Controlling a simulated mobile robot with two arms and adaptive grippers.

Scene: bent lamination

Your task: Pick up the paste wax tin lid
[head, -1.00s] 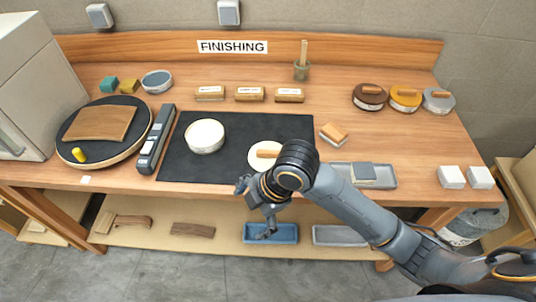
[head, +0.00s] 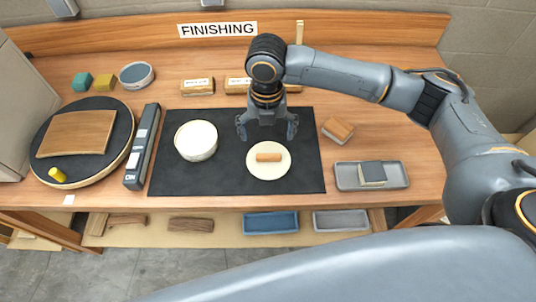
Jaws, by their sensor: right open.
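The paste wax tin lid (head: 257,166) looks like a cream round disc with a short wooden bar on top. It lies flat on the black mat (head: 230,184). A cream round tin (head: 197,141) stands on the mat to its left. My right gripper (head: 267,133) points down with its fingers apart, empty, above and just behind the lid as seen in the head view. I cannot tell its exact height over the mat. My left gripper is not in view.
A grey remote-like bar (head: 142,147) and a round board with a wooden panel (head: 76,134) lie left of the mat. A grey tray with a block (head: 346,177) and a sanding block (head: 338,129) sit to the right. Labelled wooden blocks (head: 197,87) stand behind.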

